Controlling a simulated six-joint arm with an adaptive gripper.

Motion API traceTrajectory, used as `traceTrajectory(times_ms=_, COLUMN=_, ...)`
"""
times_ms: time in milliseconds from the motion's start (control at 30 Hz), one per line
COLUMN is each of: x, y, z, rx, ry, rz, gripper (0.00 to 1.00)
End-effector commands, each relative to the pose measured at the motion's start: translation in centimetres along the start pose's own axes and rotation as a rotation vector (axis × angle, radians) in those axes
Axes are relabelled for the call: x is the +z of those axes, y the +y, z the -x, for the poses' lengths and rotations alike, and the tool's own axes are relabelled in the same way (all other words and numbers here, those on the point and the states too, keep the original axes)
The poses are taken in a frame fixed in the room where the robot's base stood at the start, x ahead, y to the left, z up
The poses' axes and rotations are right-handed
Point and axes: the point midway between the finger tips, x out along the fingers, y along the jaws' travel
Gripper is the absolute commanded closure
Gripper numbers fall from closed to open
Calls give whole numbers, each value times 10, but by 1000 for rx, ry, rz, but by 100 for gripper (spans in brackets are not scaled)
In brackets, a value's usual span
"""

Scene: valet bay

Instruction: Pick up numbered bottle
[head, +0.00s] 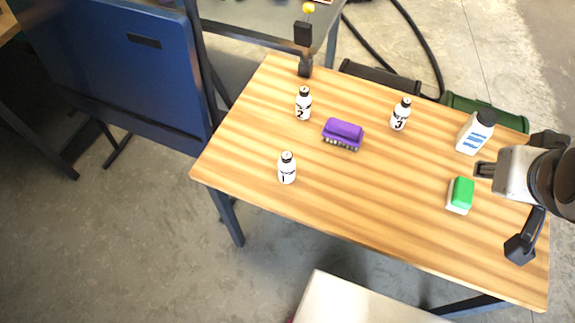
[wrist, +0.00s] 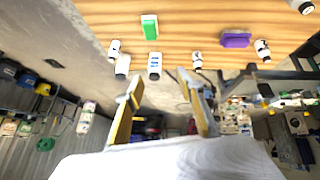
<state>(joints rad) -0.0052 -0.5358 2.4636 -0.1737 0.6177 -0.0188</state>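Three small white bottles with black numbers stand upright on the wooden table. Bottle 1 (head: 287,169) is near the front left edge, bottle 2 (head: 303,104) is behind it, and bottle 3 (head: 400,115) is right of bottle 2 toward the back. My gripper (head: 534,193) is at the table's right end, well apart from all three. In the wrist view my gripper (wrist: 160,86) has its two fingers spread with nothing between them. Several white bottles show beyond them there, but their numbers are too small to read.
A purple brush (head: 343,134) lies between the numbered bottles. A white bottle with blue label (head: 474,134) and a green-and-white sponge (head: 461,195) are close to my gripper. A black post (head: 304,50) rises at the back edge. The front middle of the table is clear.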

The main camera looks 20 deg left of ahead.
Motion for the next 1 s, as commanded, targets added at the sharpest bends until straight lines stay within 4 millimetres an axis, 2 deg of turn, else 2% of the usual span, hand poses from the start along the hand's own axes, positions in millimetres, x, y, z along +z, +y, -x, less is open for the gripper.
traceTrajectory(times_ms=233, x=-42, y=7, z=-38, rx=33, ry=65, rz=128, gripper=62)
traceTrajectory(times_ms=467, x=-78, y=2, z=-73, rx=35, ry=135, rz=253, gripper=62)
traceTrajectory(times_ms=767, x=-114, y=-20, z=-121, rx=-4, ry=227, rz=418, gripper=62)
traceTrajectory(times_ms=1000, x=-133, y=-51, z=-160, rx=-72, ry=302, rz=547, gripper=62)
